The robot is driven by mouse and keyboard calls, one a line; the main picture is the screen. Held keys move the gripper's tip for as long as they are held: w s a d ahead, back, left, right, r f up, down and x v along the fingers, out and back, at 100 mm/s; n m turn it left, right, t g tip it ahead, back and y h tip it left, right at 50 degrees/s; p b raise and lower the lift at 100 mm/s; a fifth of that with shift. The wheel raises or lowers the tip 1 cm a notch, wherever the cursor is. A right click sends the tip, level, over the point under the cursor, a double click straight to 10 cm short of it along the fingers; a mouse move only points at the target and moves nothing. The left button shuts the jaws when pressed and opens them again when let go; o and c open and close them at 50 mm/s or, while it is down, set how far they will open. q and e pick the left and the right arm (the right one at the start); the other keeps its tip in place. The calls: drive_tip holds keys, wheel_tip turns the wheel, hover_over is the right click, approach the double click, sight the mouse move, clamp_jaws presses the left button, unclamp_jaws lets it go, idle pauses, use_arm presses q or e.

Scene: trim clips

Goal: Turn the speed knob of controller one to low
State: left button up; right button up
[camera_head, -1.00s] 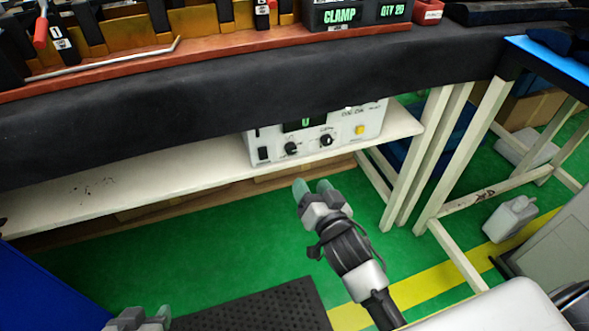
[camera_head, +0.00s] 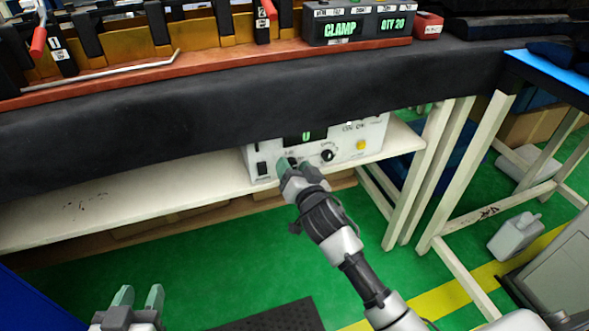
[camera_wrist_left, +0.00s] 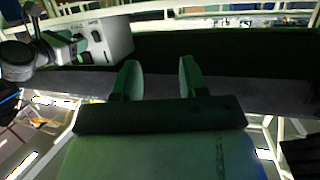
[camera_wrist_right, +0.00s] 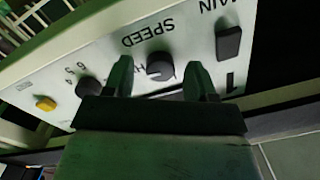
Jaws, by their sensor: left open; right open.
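The white controller (camera_head: 262,150) sits on the shelf under the bench. My right gripper (camera_head: 289,165) is open at its front, over the left knob's place, and largely hides that knob in the head view. My left gripper (camera_head: 138,297) is open and empty at the lower left, away from the controller.
A second dark knob (camera_head: 327,155), a yellow button (camera_head: 361,145) and a black switch (camera_wrist_right: 229,42) share the panel. The black bench cover (camera_head: 150,130) overhangs the controller's top. The white shelf (camera_head: 130,200) left of the controller is clear.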

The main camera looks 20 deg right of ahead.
drive_tip(key=c, duration=0.9)
drive_tip(key=shift+c, duration=0.2)
